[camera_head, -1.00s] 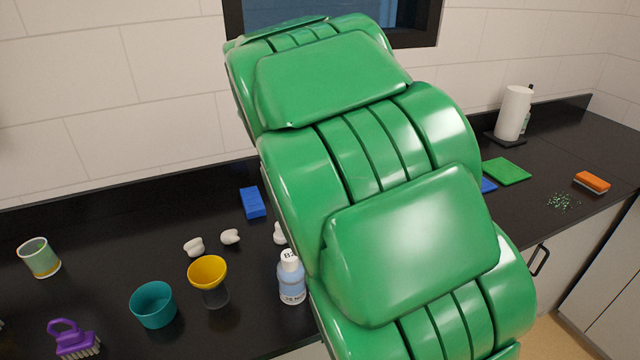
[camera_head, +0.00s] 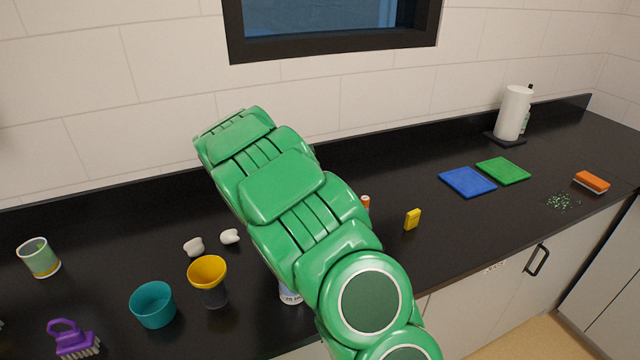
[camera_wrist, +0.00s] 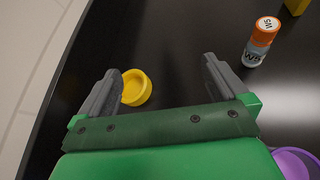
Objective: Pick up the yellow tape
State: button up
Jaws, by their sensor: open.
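The yellow tape (camera_wrist: 143,88) is a short round yellow roll on the black counter in the wrist view. It shows between my two fingers, close beside the left one, whose edge meets the tape in the picture; I cannot tell whether they touch. My gripper (camera_wrist: 161,67) is open with nothing held, its fingers wide apart over the counter. In the head view my green arm hides both the gripper and the tape.
An orange-capped bottle (camera_wrist: 258,42) stands right of my right finger, with a yellow block (camera_head: 412,219) beyond. A purple round object (camera_wrist: 295,163) is at lower right. A yellow funnel (camera_head: 207,270) and teal bowl (camera_head: 153,305) stand left of my arm.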

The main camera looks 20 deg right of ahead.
jog(key=w+a+f+n, duration=0.1)
jog(key=w, duration=0.1)
jog(key=w+a+f+n+t, duration=0.1)
jog(key=w+f, duration=0.1)
jog(key=w+a+f+n, duration=0.1)
jog(key=w+f, duration=0.1)
jog(key=shift+a+n+t, duration=0.2)
jog(key=shift+n+t, duration=0.1)
jog(key=shift+t, duration=0.1)
jog(key=shift+w+f, duration=0.15)
jog(key=shift+w, duration=0.05)
jog(key=shift+x, duration=3.8)
jog(key=c, duration=1.1)
jog(key=shift+o, duration=0.2)
jog(key=shift+r, duration=0.7)
jog(key=s+a+r, duration=0.3)
jog(key=s+r, duration=0.8)
jog(key=s, duration=0.2)
jog(key=shift+s+a+r, duration=0.25)
jog(key=shift+s+r, duration=0.05)
jog(key=shift+r, duration=0.1)
